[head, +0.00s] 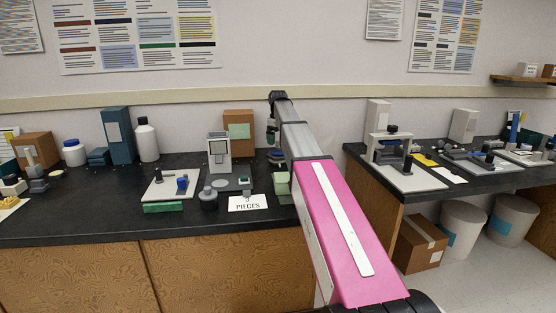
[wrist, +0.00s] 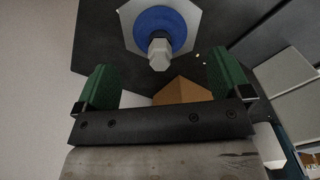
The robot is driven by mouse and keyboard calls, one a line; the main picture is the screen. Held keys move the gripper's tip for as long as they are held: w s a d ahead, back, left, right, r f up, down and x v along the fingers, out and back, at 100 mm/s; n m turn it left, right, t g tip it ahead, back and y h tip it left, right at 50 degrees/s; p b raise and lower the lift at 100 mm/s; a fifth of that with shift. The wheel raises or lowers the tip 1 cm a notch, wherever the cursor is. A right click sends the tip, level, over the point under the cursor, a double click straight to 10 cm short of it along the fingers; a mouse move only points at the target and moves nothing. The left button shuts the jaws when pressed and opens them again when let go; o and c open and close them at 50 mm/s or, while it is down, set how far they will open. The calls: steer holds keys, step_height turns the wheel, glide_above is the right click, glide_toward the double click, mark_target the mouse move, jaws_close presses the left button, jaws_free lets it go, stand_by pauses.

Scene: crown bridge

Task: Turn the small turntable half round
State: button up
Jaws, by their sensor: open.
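In the wrist view a blue round disc (wrist: 160,30) sits on a pale many-sided base (wrist: 188,12), with a pale faceted post (wrist: 159,54) at its middle. This looks like the small turntable. My gripper (wrist: 160,62) is open, with its two green fingers apart on either side of the post in the picture. No contact shows, and I cannot tell the distance. In the head view my gripper (head: 271,138) points down over the back of the black counter, right of the brown box. My arm hides much of the spot beneath it.
On the black counter (head: 80,215) stand a brown box (head: 238,124), a grey-white device (head: 219,153), a white board (head: 165,190) with a blue piece, a "PIECES" card (head: 248,203) and a green block (head: 282,185) near my arm.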

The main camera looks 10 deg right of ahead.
steer(key=shift+r, duration=2.7)
steer(key=shift+s, duration=0.1)
